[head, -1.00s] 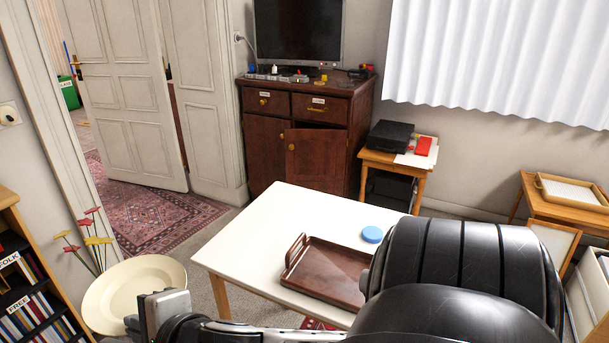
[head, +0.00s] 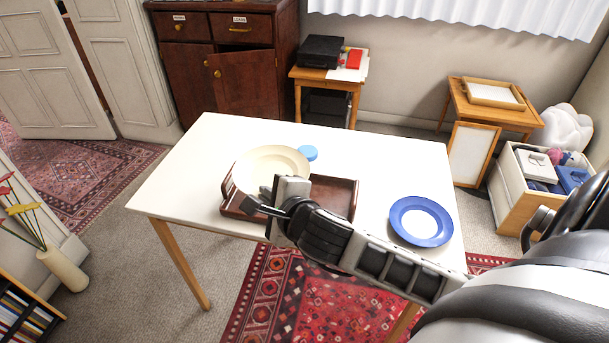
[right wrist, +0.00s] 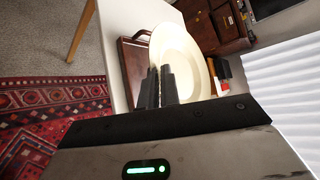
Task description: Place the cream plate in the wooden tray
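The cream plate (head: 268,162) is tilted over the left part of the wooden tray (head: 335,196), which lies on the white table. In the right wrist view the plate (right wrist: 178,55) is between the two dark fingers of my right gripper (right wrist: 160,86), gripped at its rim. In the head view my right gripper (head: 271,198) is at the near side of the plate and hides part of the tray. I cannot tell whether the plate touches the tray (right wrist: 136,70). My left gripper is out of view.
On the white table (head: 190,172), a blue plate with a white centre (head: 421,221) is right of the tray. The table's left end is clear. A stool with a black box (head: 320,51) stands behind.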

